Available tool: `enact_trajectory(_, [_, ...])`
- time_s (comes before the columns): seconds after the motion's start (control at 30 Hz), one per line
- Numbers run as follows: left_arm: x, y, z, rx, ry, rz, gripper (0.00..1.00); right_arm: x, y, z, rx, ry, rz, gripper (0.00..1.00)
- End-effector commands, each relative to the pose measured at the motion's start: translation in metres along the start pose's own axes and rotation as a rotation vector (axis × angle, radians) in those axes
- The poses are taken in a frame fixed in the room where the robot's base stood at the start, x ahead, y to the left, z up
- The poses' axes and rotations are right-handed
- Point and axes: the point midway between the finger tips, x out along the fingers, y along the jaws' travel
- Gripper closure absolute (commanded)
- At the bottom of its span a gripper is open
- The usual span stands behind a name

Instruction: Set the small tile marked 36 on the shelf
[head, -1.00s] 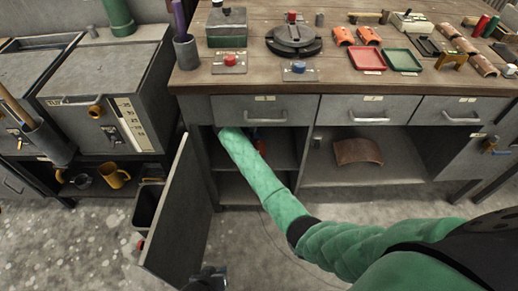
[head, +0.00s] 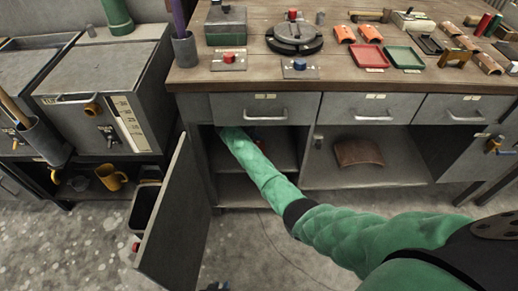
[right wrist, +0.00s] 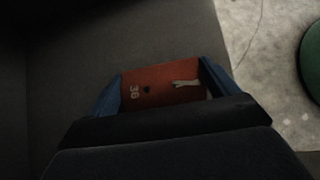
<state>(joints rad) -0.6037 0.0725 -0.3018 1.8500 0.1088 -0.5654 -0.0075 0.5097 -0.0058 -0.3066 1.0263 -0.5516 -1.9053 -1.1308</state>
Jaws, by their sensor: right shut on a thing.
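The small orange-red tile (right wrist: 160,82), marked 36 in white, sits between the blue fingers of my right gripper (right wrist: 158,88), which is shut on it. In the right wrist view a dark grey surface lies beyond the tile; I cannot tell whether the tile touches it. In the head view my green right arm reaches into the open left cabinet bay, and its hand and the tile are hidden under the drawer. The shelf (head: 282,158) shows inside that bay. A dark part of my left gripper (head: 215,287) shows at the bottom edge, too cropped to judge.
The grey cabinet door (head: 175,220) stands open left of the bay. A closed drawer (head: 240,107) hangs above it. The bay to the right holds a curved brown tile (head: 358,153). A dark bin (head: 145,205) stands behind the door.

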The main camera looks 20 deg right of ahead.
Motion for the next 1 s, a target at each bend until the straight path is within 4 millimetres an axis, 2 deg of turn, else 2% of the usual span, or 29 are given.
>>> enact_trajectory(0.1, [0.002, 0.000, 0.003, 0.000, 0.001, 0.000, 0.74, 0.006, 0.004, -0.007, 0.000, 0.000, -0.001, 0.42])
enact_trajectory(0.47, [0.000, 0.000, 0.002, 0.000, 0.001, 0.000, 0.74, 0.008, 0.004, -0.009, -0.001, 0.000, 0.000, 0.42])
enact_trajectory(0.5, [0.001, 0.000, 0.002, 0.000, 0.000, 0.000, 0.74, 0.008, 0.004, -0.009, -0.001, 0.000, 0.000, 0.06])
enact_trajectory(0.53, [0.001, 0.000, 0.002, 0.000, 0.000, 0.000, 0.74, 0.008, 0.004, -0.009, 0.000, 0.000, 0.000, 0.00])
enact_trajectory(0.87, [0.002, -0.001, 0.001, 0.000, 0.002, -0.001, 0.74, 0.006, 0.004, -0.007, 0.001, 0.000, 0.000, 0.00])
enact_trajectory(1.0, [0.002, -0.001, 0.000, 0.000, 0.003, -0.001, 0.74, -0.006, 0.004, -0.006, 0.000, 0.001, 0.001, 0.00])
